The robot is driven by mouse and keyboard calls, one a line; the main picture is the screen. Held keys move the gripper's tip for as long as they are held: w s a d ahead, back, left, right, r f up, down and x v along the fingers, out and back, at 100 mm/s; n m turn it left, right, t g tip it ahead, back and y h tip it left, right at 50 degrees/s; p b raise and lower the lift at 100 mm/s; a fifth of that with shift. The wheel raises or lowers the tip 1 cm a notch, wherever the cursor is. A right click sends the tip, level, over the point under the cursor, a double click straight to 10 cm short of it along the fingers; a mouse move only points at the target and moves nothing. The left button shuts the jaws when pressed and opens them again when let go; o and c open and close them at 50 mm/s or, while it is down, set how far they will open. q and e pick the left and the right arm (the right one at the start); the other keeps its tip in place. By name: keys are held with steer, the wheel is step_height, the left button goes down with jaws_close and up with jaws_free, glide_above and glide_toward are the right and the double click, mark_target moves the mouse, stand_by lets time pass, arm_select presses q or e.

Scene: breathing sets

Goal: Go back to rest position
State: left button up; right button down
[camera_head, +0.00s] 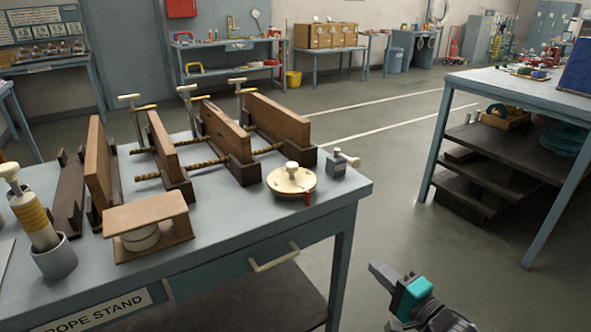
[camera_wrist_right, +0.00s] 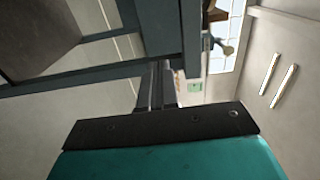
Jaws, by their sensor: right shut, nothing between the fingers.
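My right gripper (camera_head: 383,274) is low in the right part of the head view, over the floor to the right of the blue-grey workbench (camera_head: 352,192). Its fingers are shut with nothing between them and touch nothing. In the right wrist view the dark shut fingers (camera_wrist_right: 157,88) point away past the teal gripper body (camera_wrist_right: 170,162). A bench frame crosses the upper left of that view. My left gripper is not in view.
The bench holds wooden clamp frames (camera_head: 222,132), a round cream disc (camera_head: 292,180), a small metal clamp (camera_head: 340,165) and a grey cup (camera_head: 55,259) with a yellow-banded tool. Another table (camera_head: 500,85) stands at right. Open floor (camera_head: 420,230) lies between them.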

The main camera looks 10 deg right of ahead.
steer(key=s+a+f+n+g+h+p, duration=0.1)
steer(key=s+a+f+n+g+h, duration=0.1)
steer(key=s+n, duration=0.6)
steer(key=s+a+f+n+g+h+p, duration=0.1)
steer(key=s+a+f+n+g, duration=0.3)
steer(key=s, duration=0.6)
steer(key=a+f+n+h, duration=0.1)
steer(key=a+f+n, duration=0.1)
steer(key=a+n, duration=0.1)
steer(key=shift+a+f+n, duration=0.15)
steer(key=shift+a+n, duration=0.15)
steer(key=shift+n, duration=0.4)
